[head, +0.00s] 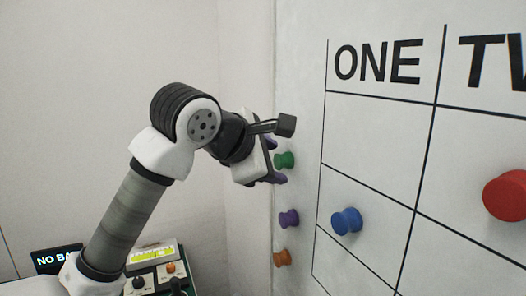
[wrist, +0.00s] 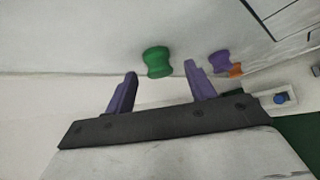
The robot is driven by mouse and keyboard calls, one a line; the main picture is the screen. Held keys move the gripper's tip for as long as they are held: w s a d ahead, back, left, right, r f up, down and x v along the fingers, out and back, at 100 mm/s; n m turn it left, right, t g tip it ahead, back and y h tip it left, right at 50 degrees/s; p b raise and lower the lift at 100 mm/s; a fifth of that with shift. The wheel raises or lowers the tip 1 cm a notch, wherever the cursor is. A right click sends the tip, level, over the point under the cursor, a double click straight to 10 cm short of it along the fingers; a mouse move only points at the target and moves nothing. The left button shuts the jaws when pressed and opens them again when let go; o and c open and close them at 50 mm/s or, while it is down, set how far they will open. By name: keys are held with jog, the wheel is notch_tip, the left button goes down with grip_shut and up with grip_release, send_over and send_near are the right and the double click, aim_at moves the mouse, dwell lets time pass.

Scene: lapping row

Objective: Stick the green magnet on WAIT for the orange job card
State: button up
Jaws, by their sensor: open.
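The green magnet (head: 284,160) sticks on the left edge strip of the white board, above a purple and an orange magnet. In the wrist view the green magnet (wrist: 157,62) lies just ahead of and between the two purple fingers. My gripper (head: 276,162) is open beside it, and my gripper (wrist: 160,88) shows empty in the wrist view; I cannot tell whether a finger touches the magnet. The board's grid has columns headed ONE (head: 378,64) and one partly cut off, starting "TW". No WAIT label and no orange job card show in these views.
A purple magnet (head: 289,218) and an orange magnet (head: 282,257) sit below the green one. A blue magnet (head: 346,220) and a red magnet (head: 506,195) are on the grid. A control panel (head: 155,268) and a dark "NO BA" display (head: 57,260) stand at lower left.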

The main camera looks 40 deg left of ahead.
jog(key=c, duration=1)
jog(key=shift+c, duration=0.2)
jog(key=shift+s+a, duration=0.35)
jog(key=shift+s, duration=0.3)
jog(key=shift+s, duration=0.1)
jog(key=shift+s+a, duration=0.25)
jog(key=shift+s, duration=0.35)
jog(key=shift+s, duration=0.1)
